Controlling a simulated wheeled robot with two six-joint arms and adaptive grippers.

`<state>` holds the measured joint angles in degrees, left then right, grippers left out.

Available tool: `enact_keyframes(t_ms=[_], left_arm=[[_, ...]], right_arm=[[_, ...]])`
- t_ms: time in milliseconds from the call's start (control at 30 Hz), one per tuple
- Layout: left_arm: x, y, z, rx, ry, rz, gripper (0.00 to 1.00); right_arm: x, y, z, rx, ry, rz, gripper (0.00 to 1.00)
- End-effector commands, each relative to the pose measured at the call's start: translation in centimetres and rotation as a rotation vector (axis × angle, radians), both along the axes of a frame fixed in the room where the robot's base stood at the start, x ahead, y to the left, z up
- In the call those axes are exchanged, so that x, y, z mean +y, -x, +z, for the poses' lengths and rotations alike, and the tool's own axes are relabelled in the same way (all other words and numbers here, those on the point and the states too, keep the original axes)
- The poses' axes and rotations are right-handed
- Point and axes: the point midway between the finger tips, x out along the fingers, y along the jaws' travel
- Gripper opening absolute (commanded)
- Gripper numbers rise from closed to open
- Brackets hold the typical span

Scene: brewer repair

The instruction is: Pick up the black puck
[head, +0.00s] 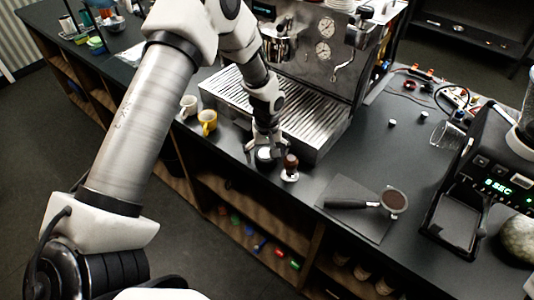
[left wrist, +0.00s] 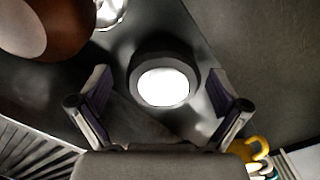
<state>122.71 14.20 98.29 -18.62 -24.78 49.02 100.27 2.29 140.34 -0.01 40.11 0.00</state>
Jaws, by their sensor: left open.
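The black puck (head: 265,157) stands on the dark counter in front of the espresso machine's drip tray. In the left wrist view the puck (left wrist: 139,72) is a dark round body with a bright, shining top disc. My left gripper (head: 263,147) points down over it, with its fingers open. In the left wrist view one finger of the gripper (left wrist: 160,88) shows on each side of the puck, with a gap on both sides. The fingers partly hide the puck in the head view. My right gripper is not in view.
A wooden-handled tamper (head: 291,165) stands close to the puck; its brown handle (left wrist: 42,28) looms in the left wrist view. A yellow cup (head: 208,121) and a white cup (head: 188,104) are to the left. A portafilter (head: 392,201) lies on a mat to the right.

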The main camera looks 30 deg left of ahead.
Motion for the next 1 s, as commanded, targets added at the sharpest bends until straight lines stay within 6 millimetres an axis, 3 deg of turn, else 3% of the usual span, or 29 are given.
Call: enact_keyframes(t_ms=[67,100,300,333,667,1000], left_arm=[[0.0,0.0,0.0,0.0,0.0,0.0,0.99],[0.0,0.0,0.0,0.0,0.0,0.0,0.92],[0.0,0.0,0.0,0.001,0.001,-0.001,0.21],[0.0,0.0,0.0,0.001,0.001,-0.001,0.14],[0.0,0.0,0.7,-0.001,0.0,-0.001,0.14],[0.0,-0.2,8.1,-0.006,0.0,-0.001,0.14]], right_arm=[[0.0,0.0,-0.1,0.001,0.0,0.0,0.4],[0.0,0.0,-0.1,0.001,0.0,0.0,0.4],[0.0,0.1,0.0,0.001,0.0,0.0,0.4],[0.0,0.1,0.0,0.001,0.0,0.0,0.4],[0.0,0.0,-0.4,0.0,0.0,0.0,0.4],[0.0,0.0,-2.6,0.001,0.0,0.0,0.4]])
